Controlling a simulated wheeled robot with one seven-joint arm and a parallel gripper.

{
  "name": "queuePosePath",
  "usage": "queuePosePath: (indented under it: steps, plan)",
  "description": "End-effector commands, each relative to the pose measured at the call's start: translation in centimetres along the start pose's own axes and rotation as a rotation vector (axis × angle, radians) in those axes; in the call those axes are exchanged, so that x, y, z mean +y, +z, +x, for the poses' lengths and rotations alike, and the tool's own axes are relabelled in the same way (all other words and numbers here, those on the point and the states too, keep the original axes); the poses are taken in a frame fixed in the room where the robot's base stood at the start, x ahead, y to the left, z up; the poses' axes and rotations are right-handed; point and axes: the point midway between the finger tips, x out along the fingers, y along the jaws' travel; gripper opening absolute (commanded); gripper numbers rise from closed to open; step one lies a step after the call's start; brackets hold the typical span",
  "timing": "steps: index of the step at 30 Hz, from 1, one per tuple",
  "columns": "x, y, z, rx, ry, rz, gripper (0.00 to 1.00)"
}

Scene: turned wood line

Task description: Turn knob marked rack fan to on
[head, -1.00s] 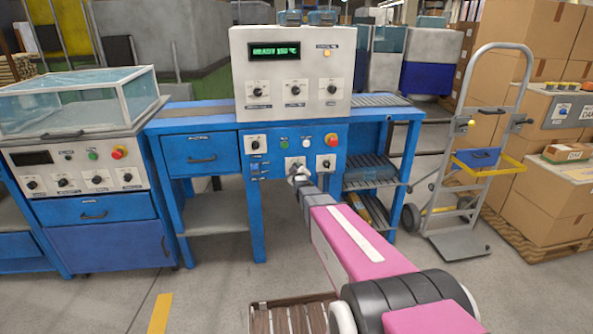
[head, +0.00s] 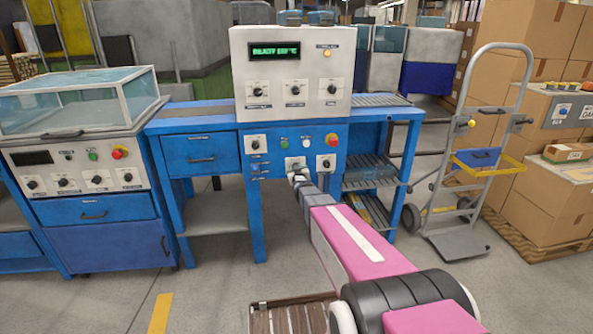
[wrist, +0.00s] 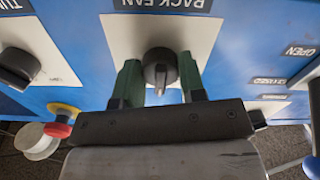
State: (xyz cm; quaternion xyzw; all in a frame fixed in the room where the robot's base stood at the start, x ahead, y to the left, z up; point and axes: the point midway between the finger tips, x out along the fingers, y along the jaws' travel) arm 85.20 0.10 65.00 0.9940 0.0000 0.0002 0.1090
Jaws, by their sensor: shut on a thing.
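The knob marked rack fan (wrist: 160,68) is black and sits on a pale plate on the blue panel. Its label shows upside down in the wrist view, and a grey mark on the knob points toward my gripper. My gripper (wrist: 159,82) has its green fingers on either side of the knob and is shut on it. In the head view my gripper (head: 297,171) is at the panel's lower middle plate and covers most of the knob. The on and off marks cannot be read.
A neighbouring knob (wrist: 18,66) and a red stop button (wrist: 58,130) are close by in the wrist view. The blue bench's panel also has another knob (head: 253,144) at left. A hand truck (head: 480,150) stands to the right; the floor in front is open.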

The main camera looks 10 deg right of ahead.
Motion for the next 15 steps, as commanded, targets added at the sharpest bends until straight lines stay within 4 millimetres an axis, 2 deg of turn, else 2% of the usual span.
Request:
queuePosePath:
  steps: [15]
  plan:
    - [-0.08,0.02,-0.05,-0.001,0.0,0.408,0.14]
